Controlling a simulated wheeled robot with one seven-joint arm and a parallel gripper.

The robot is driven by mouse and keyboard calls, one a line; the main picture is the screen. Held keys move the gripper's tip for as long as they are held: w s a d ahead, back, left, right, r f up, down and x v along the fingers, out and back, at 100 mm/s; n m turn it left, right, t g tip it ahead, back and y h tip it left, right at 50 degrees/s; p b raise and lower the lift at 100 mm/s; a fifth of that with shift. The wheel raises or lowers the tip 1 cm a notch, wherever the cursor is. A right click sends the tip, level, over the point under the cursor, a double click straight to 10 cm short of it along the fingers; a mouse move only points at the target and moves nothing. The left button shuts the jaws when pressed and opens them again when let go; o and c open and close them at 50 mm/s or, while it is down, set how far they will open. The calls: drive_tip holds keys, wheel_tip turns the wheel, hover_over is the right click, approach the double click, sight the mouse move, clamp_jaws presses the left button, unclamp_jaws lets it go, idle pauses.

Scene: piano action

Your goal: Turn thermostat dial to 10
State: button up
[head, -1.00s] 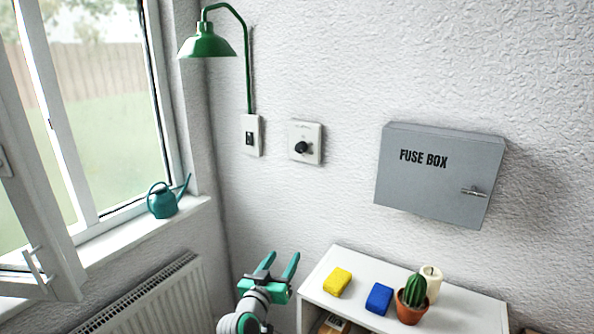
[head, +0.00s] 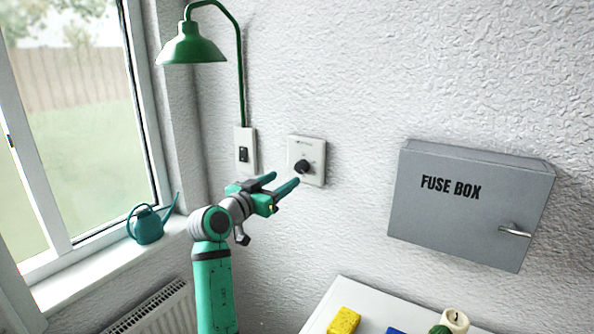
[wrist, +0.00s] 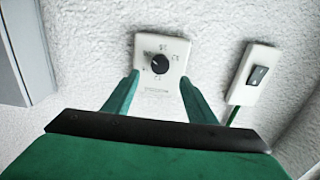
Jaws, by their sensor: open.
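The thermostat is a white square wall plate (head: 318,149) with a round black dial (head: 303,167). It also shows in the wrist view, with the plate (wrist: 176,47) and the dial (wrist: 160,63) between my fingertips in the picture. Marks ring the dial, but they are too small and blurred to read for sure. A pale line on the dial points toward the left there. My gripper (head: 287,182) is open and empty, just below and in front of the dial. In the wrist view the fingers (wrist: 158,84) appear apart from the dial.
A light switch (head: 244,152) under the green lamp (head: 196,44) is left of the thermostat. A grey fuse box (head: 460,210) sticks out at the right. A watering can (head: 150,224) stands on the windowsill. A white shelf (head: 345,292) holds a yellow sponge (head: 344,321) and other items.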

sight(300, 169)
drive_tip(key=x, duration=0.9)
drive_tip(key=shift+s, duration=0.1)
drive_tip(key=shift+a, duration=0.1)
drive_tip(key=c, duration=1.1)
